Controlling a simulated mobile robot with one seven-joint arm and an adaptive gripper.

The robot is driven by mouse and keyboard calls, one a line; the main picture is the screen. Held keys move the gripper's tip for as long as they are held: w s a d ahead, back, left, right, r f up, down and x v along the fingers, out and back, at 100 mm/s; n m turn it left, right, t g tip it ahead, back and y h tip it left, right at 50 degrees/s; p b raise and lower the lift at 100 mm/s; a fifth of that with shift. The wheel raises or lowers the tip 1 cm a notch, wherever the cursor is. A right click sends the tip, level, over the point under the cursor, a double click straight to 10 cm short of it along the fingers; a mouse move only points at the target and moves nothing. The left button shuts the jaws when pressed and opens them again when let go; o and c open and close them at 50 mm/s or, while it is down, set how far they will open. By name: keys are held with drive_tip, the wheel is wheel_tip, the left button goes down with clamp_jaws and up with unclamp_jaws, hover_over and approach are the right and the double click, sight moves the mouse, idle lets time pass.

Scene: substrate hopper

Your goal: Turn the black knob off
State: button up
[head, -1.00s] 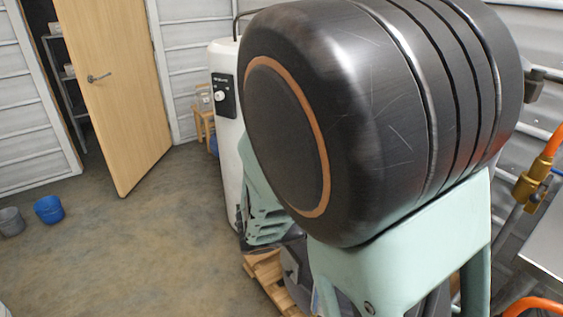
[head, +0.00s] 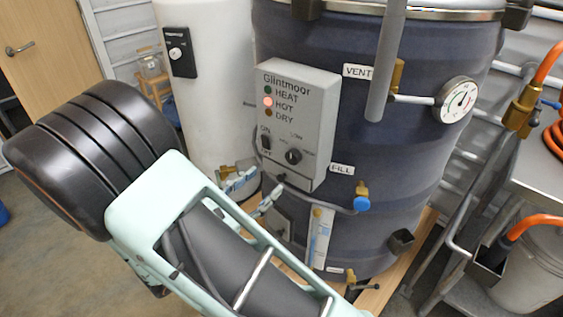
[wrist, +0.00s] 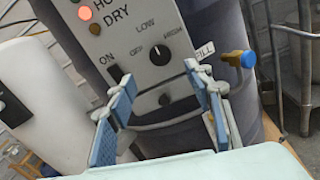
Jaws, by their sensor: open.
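The black knob (head: 293,156) is on the grey control panel (head: 325,95) of the dark blue tank, among small printed labels. In the wrist view the knob (wrist: 160,55) shows between LOW, OFF and HIGH markings, with OFF to its left and HIGH to its right. Its exact pointer setting is hard to tell. A black rocker switch (head: 265,143) is left of the knob. My gripper (wrist: 159,72) is open and empty, its blue-padded fingers on either side below the knob. I see no contact with the knob.
A lit red HOT lamp (head: 268,102) is above the switch. A blue-handled FILL valve (head: 362,198) is at lower right of the panel. A vertical grey pipe (head: 386,60) and a gauge (head: 456,100) are further right. A white tank (head: 215,60) stands at left.

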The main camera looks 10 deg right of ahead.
sight(291, 158)
drive_tip(key=x, duration=1)
drive_tip(key=shift+w+d+b, duration=0.25)
drive_tip(key=shift+d+b, duration=0.05)
drive_tip(key=c, duration=1.2)
drive_tip(key=shift+o, duration=0.2)
